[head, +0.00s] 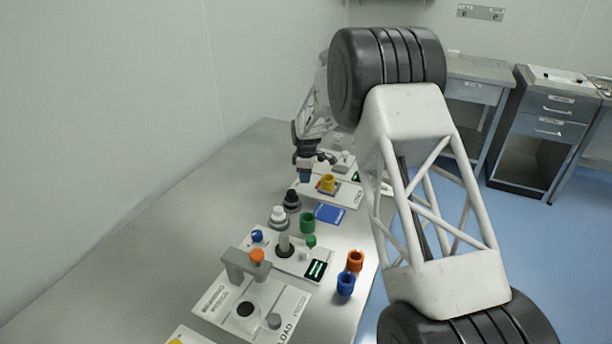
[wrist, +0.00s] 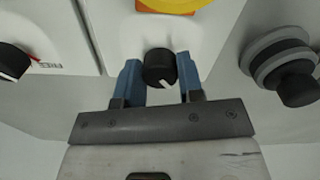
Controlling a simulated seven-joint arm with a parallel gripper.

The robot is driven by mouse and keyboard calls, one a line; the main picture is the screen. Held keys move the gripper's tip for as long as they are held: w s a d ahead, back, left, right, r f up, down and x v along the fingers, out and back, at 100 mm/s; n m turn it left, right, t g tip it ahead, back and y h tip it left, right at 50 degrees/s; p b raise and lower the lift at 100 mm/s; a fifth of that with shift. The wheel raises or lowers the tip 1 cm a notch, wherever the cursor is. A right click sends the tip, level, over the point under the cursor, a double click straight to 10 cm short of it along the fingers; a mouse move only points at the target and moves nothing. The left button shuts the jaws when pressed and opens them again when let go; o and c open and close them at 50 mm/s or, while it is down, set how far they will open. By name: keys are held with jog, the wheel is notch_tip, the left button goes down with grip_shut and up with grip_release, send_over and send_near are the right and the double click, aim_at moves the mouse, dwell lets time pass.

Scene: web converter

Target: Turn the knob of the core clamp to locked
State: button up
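A black round knob (wrist: 160,68) with a white pointer line stands on a white panel in the wrist view. The line points down and slightly right. My gripper (wrist: 160,76) has its two blue fingers apart on either side of this knob. The fingers are very close to its sides, and I cannot tell whether they press on it. In the head view my gripper (head: 305,177) is at the far end of the bench, left of a yellow cup-shaped part (head: 327,184); the knob is hidden there. No locked mark or clamp label is readable.
In the wrist view, a second black knob (wrist: 12,62) is at the left and a grey and black stepped part (wrist: 282,62) at the right. In the head view, several coloured parts, a blue plate (head: 330,214) and a grey bracket (head: 240,261) stand nearer on the bench.

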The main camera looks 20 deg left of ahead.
jog(key=shift+c, duration=0.7)
jog(key=shift+m, duration=0.4)
jog(key=m, duration=1.1)
jog(key=shift+d+f+m, duration=0.1)
jog(key=shift+m, duration=0.2)
jog(key=m, duration=0.3)
jog(key=shift+s, duration=0.1)
jog(key=shift+m, duration=0.4)
